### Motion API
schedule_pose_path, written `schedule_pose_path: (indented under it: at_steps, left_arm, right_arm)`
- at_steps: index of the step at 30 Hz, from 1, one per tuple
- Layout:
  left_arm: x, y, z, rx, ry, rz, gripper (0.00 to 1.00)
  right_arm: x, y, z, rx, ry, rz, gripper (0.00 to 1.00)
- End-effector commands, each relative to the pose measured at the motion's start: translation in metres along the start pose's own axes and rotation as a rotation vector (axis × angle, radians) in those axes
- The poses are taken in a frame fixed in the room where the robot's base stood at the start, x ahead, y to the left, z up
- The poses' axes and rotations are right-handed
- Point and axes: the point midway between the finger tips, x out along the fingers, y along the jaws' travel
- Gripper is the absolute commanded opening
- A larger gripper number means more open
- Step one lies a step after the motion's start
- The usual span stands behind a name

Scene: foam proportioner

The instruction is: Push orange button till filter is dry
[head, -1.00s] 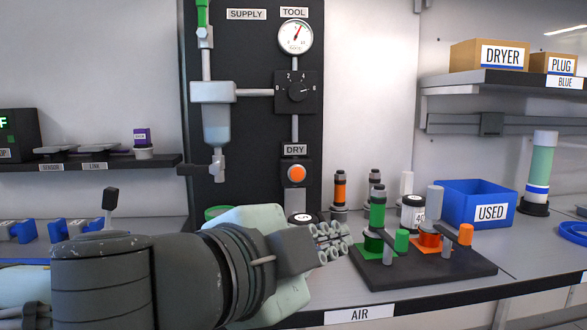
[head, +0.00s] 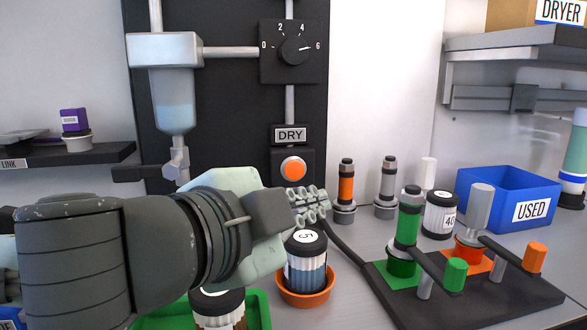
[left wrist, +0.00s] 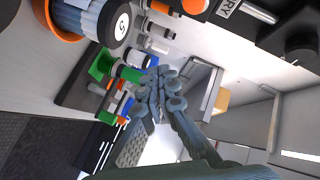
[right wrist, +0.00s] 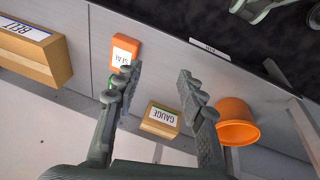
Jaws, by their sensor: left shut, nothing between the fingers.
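The orange button (head: 293,168) sits below the DRY label (head: 289,134) on the dark panel in the head view. It also shows at the top of the left wrist view (left wrist: 193,6). The filter marked 5 (head: 306,276) has a dark cap and a pleated white-and-blue body; it stands in an orange bowl (head: 304,297). My left gripper (head: 311,205) is shut and empty, lower than the button and slightly right of it in the picture; I see no contact. My right gripper (right wrist: 158,80) is open and empty above boxes in the right wrist view.
A black base with green and orange stations (head: 470,290) stands right of the left gripper. A blue USED bin (head: 490,185) is behind it. A second capped filter (head: 218,308) stands in a green tray (head: 262,312). The dial (head: 292,50) points near 6.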

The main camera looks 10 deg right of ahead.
Motion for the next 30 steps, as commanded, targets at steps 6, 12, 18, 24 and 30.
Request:
schedule_pose_path:
  at_steps: [6,12,18,24,30]
  left_arm:
    - [0.003,-0.003,0.003,0.0,-0.003,-0.001,0.0]
    - [0.018,-0.014,0.014,-0.001,-0.004,-0.002,0.0]
    - [0.039,-0.029,0.029,0.0,-0.004,-0.001,0.0]
    - [0.054,-0.041,0.039,-0.003,-0.001,0.0,0.0]
    - [0.061,-0.045,0.044,0.0,0.0,0.0,0.0]
  right_arm:
    - [0.001,-0.002,0.004,0.0,-0.006,-0.004,0.4]
    - [0.0,-0.004,0.002,0.005,-0.003,-0.008,0.4]
    - [-0.001,-0.004,-0.004,0.007,0.01,-0.008,0.4]
    - [0.01,-0.003,0.0,0.003,-0.002,-0.009,0.4]
    - [0.016,-0.005,0.003,0.003,-0.006,-0.013,0.4]
